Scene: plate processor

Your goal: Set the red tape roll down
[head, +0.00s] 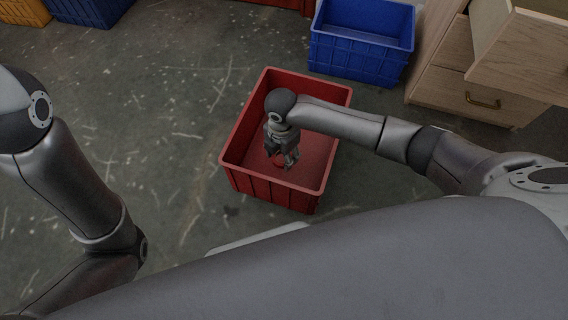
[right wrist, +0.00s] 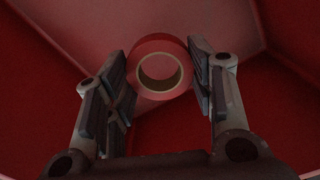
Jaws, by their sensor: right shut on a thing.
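The red tape roll (right wrist: 160,46) has a pale inner core and shows between the two fingers of my right gripper (right wrist: 158,75) in the right wrist view. My right gripper (head: 281,160) reaches down inside the red crate (head: 242,183) in the head view, its fingers shut on the roll. Only a small red part of the roll (head: 279,161) shows there, low between the fingers. I cannot tell whether the roll touches the crate floor. My left arm comes in from the left, but its gripper is out of view.
A blue crate (head: 358,67) stands behind the red crate to the right. A wooden drawer cabinet (head: 462,97) with an open drawer stands at the upper right. Orange (head: 24,12) and blue (head: 88,12) crates are at the upper left. The floor left of the red crate is clear.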

